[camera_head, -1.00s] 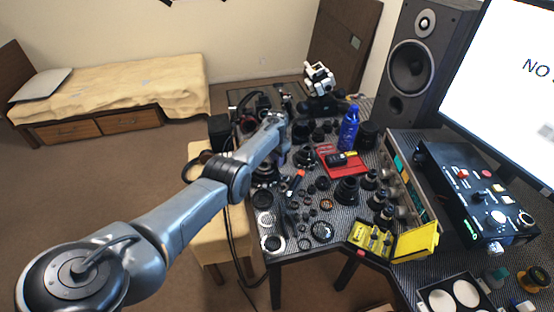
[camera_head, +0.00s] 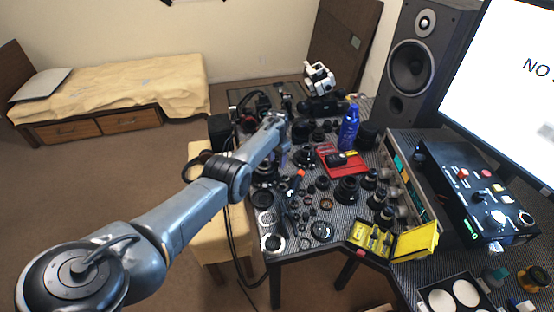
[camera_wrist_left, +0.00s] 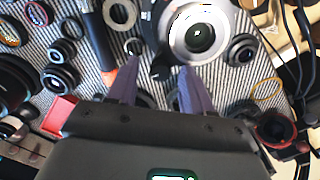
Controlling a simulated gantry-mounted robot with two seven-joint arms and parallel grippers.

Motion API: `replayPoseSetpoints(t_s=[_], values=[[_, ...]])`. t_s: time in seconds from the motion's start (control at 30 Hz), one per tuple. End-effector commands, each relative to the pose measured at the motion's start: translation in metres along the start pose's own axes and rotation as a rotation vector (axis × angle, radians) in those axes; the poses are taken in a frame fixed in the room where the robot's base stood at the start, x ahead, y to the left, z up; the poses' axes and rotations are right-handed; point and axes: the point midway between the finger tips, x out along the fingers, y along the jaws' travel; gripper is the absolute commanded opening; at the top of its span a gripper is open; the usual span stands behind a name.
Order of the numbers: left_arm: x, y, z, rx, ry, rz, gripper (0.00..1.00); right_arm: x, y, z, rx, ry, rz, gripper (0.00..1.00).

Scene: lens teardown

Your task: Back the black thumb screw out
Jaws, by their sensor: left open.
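A small black part (camera_wrist_left: 160,66), seemingly the black thumb screw, sits at the side of a lens with a broad silver ring (camera_wrist_left: 178,40) in the left wrist view. My left gripper (camera_wrist_left: 159,68) has its two purple fingers apart, with the black part between or just beyond the tips. I cannot tell whether either finger touches it. In the head view my left gripper (camera_head: 283,158) points down among the lens parts at the table's left side. The screw is too small to make out there. My right gripper is not in view.
Several loose rings and lens barrels crowd the table around the gripper. An orange-tipped tool (camera_head: 300,173) lies close by. A red tray (camera_head: 335,170), a blue bottle (camera_head: 349,128) and a yellow case (camera_head: 415,243) stand further right. Cables run at the wrist view's right edge.

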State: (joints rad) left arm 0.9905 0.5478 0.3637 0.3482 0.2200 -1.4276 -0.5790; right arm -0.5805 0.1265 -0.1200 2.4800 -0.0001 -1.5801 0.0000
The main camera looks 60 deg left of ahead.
Motion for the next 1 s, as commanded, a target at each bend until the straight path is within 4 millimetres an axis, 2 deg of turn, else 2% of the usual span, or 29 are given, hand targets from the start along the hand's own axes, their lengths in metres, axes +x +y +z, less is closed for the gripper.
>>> replayPoseSetpoints(t_s=[0.17,0.47,0.7,1.0], values=[[-0.011,0.000,0.000,0.000,0.001,0.000,0.50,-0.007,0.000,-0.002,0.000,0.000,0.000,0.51],[-0.059,0.000,0.000,0.000,0.002,-0.001,0.50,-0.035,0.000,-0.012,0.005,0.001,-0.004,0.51],[-0.092,0.000,0.000,0.001,0.001,-0.001,0.50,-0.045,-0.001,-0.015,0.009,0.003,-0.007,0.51],[-0.108,0.000,0.000,0.000,0.000,0.000,0.50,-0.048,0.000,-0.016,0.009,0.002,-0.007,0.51]])
